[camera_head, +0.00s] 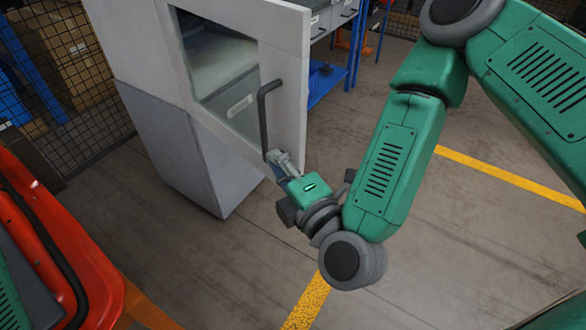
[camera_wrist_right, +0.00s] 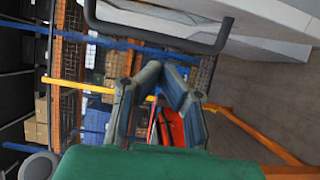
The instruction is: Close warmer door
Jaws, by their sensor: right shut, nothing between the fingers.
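The warmer (camera_head: 165,140) is a grey-white cabinet at the upper left of the head view. Its door (camera_head: 290,50), a pale panel with a window, stands ajar and its free edge juts out to the right past the cabinet body. A dark bar handle (camera_head: 264,120) is on the door; it also crosses the top of the right wrist view (camera_wrist_right: 160,40). My right gripper (camera_head: 277,161) is shut and empty by the handle's lower end. In the right wrist view its fingertips (camera_wrist_right: 163,68) lie just below the bar; contact cannot be told. My left gripper is not in view.
A blue-framed shelf (camera_head: 325,85) stands behind the door. A wire mesh fence (camera_head: 85,75) with boxes is at the left. A red-orange shell (camera_head: 75,240) fills the lower left. The floor (camera_head: 210,270) in front of the warmer is clear, with yellow lines.

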